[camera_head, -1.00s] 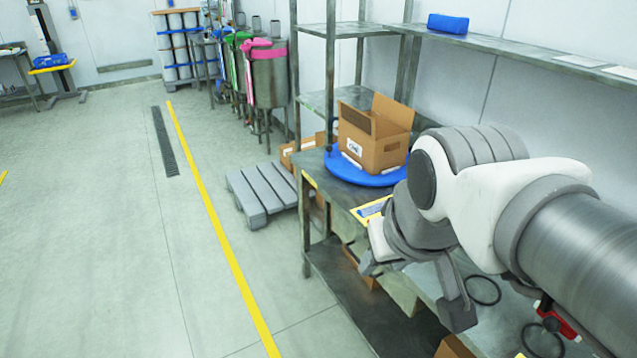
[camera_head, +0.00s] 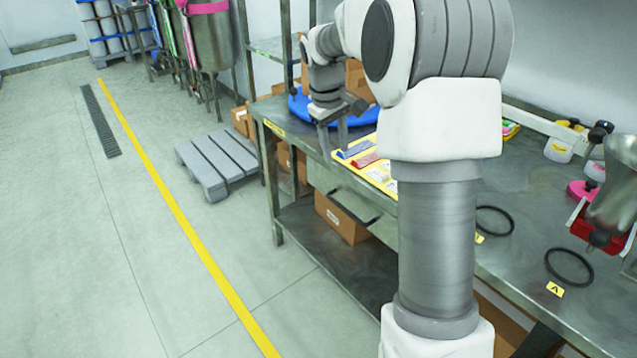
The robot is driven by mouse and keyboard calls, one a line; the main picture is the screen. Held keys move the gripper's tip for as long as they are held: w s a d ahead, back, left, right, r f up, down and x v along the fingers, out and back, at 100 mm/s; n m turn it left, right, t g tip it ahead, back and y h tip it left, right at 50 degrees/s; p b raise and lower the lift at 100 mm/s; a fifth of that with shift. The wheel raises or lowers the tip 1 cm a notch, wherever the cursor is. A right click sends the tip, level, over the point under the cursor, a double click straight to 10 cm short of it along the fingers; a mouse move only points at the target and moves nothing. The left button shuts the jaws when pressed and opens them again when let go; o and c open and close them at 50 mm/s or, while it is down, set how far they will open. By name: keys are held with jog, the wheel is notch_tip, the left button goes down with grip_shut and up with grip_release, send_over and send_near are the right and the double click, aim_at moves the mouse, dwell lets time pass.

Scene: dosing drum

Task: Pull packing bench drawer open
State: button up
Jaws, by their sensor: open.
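The packing bench (camera_head: 520,255) is a long grey metal table running along the right side. Its drawer (camera_head: 322,180) shows as a pale front under the bench top, with a dark bar handle (camera_head: 352,206). My arm hides the drawer's right part, and I cannot tell how far it stands out. My gripper (camera_head: 334,148) is open and empty, fingers pointing down. It appears above the bench top near the front edge, above and apart from the handle in the picture.
A blue turntable (camera_head: 299,108) and a yellow board (camera_head: 352,158) are on the bench. A lower shelf (camera_head: 325,240) holds a cardboard box (camera_head: 340,215). A grey pallet (camera_head: 215,160) lies beyond the bench's far end. The floor (camera_head: 90,260) in front is clear.

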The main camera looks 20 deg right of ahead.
send_near(345, 209)
jog(key=b+x, duration=0.5)
jog(key=x, duration=0.3)
jog(key=shift+w+b, duration=0.1)
jog(key=shift+b, duration=0.3)
jog(key=shift+r, duration=0.1)
grip_shut()
dwell(0.9)
